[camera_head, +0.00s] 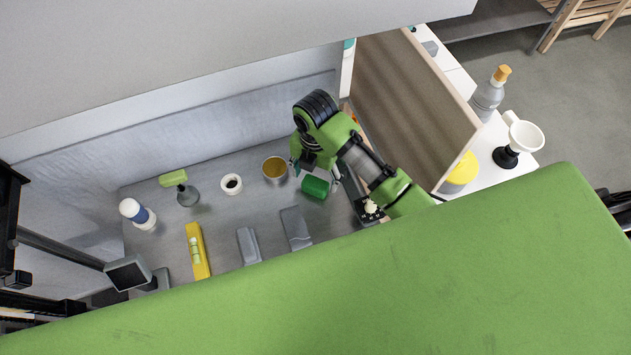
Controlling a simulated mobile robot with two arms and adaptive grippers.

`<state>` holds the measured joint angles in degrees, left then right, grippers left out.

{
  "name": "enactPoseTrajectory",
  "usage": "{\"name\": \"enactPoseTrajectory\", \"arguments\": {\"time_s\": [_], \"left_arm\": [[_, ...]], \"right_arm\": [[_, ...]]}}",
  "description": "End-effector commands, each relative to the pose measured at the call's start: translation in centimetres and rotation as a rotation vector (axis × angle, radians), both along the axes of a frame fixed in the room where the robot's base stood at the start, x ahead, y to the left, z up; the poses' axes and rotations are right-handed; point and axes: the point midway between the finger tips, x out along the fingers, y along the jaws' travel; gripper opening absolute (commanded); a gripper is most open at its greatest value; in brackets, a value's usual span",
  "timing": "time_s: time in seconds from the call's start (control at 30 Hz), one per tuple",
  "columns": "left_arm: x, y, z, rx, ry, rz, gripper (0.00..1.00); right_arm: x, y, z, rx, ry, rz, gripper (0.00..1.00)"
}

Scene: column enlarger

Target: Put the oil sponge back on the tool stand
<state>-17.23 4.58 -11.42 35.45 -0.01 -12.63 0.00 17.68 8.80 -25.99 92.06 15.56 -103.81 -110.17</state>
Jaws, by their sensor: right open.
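A dark green, rounded block (316,187), which looks like the oil sponge, lies on the grey bench. My right gripper (314,175) is open and empty just above and behind it, with a fingertip on either side. I cannot tell whether the fingers touch it. A long dark holder (366,211) lies at the bench's right end, partly hidden by my right arm; it may be the tool stand, but I cannot tell for sure. My left gripper is not in view.
A tin with amber contents (274,169) stands close left of the gripper. Farther left are a white cup (231,184), a light-green-topped tool (175,180) and a white bottle (136,213). A yellow level (197,252) and grey blocks (296,228) lie in front. A wooden panel (412,100) rises at right.

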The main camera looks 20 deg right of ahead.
Motion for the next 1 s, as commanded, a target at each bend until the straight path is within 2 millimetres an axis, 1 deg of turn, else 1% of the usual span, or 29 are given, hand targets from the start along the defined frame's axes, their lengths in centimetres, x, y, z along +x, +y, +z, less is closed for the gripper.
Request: {"name": "enactPoseTrajectory", "arguments": {"time_s": [0.03, 0.1, 0.2, 0.27, 0.33, 0.4, 0.57, 1.0], "left_arm": [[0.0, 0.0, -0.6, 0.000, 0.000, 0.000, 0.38], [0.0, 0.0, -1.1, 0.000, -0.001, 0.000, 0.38], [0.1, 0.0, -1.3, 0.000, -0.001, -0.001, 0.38], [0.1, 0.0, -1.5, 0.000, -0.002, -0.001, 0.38], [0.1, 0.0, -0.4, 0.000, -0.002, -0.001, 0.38], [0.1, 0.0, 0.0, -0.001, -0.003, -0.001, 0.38], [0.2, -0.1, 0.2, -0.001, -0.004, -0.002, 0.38], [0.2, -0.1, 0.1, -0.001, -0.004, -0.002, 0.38]], "right_arm": [[0.2, -0.1, 1.0, -0.002, -0.009, 0.001, 0.64], [0.2, 0.0, 2.5, 0.000, -0.008, 0.002, 0.64], [0.2, -0.1, 4.7, -0.001, -0.007, 0.001, 0.64], [0.1, -0.1, 5.8, -0.001, -0.006, 0.001, 0.64], [0.1, -0.1, 7.4, -0.005, -0.004, 0.001, 0.64], [0.0, -0.1, 8.0, -0.004, -0.003, 0.001, 0.64], [-0.1, 0.0, 8.4, -0.002, -0.001, 0.000, 0.64], [-0.1, 0.0, 8.3, -0.001, -0.001, -0.001, 0.64]]}}
